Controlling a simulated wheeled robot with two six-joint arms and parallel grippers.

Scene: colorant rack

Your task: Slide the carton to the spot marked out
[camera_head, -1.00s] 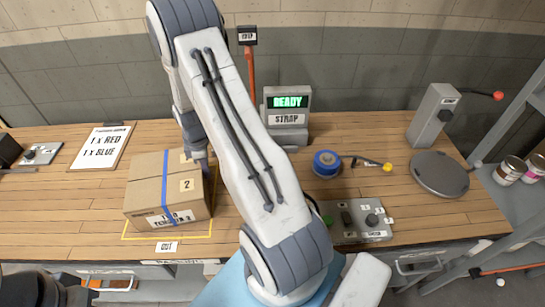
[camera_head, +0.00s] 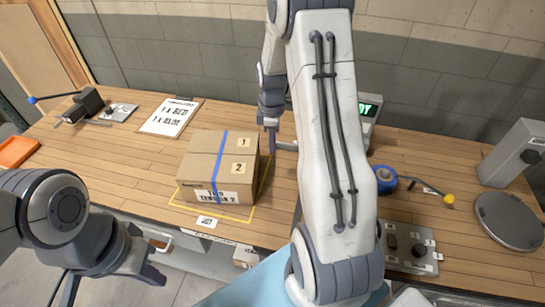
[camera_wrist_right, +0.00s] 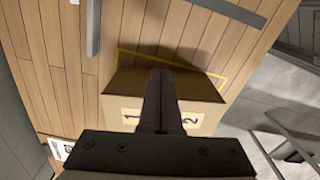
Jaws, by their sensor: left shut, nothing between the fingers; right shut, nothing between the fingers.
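The brown carton (camera_head: 203,158), with a blue tape stripe and labels 1 and 2, stands upright on the bench. The yellow outline (camera_head: 264,185) shows as a strip along its right and front sides, with an OUT label in front; its back side is hidden. My right gripper (camera_head: 271,147) is shut and empty, just right of the carton. In the right wrist view its fingers (camera_wrist_right: 160,75) overlap the carton (camera_wrist_right: 205,92); contact cannot be told. My left gripper (camera_head: 160,278) is shut and empty, off the bench's front edge at lower left.
A clipboard (camera_head: 170,117) lies behind the carton to the left, and an orange tray (camera_head: 17,151) at the far left. Right of my right arm are a blue tape roll (camera_head: 385,178), a button box (camera_head: 408,247) and a round plate (camera_head: 508,218).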

